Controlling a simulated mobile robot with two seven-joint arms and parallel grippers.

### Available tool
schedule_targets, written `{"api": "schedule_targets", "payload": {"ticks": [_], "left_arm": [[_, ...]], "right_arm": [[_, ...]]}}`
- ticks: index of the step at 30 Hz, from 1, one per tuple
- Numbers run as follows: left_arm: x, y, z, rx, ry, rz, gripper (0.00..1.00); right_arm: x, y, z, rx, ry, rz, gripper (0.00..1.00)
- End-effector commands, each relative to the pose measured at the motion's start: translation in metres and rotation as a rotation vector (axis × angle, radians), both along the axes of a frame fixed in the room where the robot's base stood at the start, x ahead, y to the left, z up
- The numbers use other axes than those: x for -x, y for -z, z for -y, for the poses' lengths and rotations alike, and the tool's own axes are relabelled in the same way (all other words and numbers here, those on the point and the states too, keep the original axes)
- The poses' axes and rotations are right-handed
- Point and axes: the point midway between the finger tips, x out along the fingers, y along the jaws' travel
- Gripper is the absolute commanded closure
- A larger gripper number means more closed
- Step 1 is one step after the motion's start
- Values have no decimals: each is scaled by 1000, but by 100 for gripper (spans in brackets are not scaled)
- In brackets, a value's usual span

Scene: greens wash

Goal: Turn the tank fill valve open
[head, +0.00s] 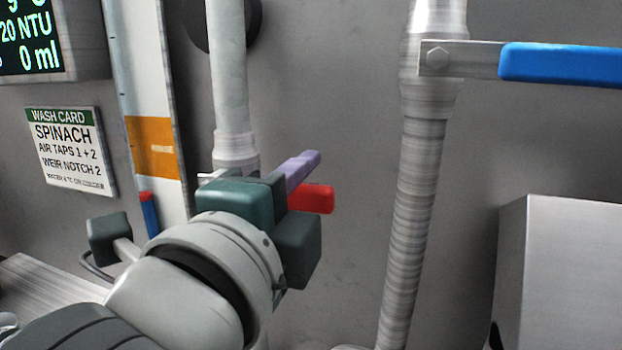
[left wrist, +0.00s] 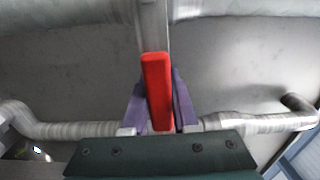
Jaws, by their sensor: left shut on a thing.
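A red valve lever (head: 314,198) sits on the pale vertical pipe (head: 229,75) left of the middle in the head view. My left gripper (head: 306,180) is at this lever, its body hiding the valve and the lower pipe. In the left wrist view the red lever (left wrist: 157,90) stands between the two purple fingers (left wrist: 158,112), which are shut on it. A second valve, with a blue lever (head: 560,64), is on the pipe to the right; its lever points level to the right, clear of my gripper. I cannot tell which valve is the tank fill. My right gripper is not in view.
A wash card (head: 70,150) reading "SPINACH" and a display (head: 32,40) reading "0 ml" are on the left wall. A white strip with an orange band (head: 152,147) stands beside them. A grey metal box (head: 570,270) stands at lower right. The wall between the pipes is bare.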

Motion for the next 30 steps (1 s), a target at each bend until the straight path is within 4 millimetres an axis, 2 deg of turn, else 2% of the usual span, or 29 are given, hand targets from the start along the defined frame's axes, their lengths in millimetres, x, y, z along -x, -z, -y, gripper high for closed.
{"api": "schedule_targets", "payload": {"ticks": [18,30], "left_arm": [[-3,-37,-9,393,-2,-129,100],[-5,-45,-14,542,-1,-176,100]], "right_arm": [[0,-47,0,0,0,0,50],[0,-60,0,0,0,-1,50]]}}
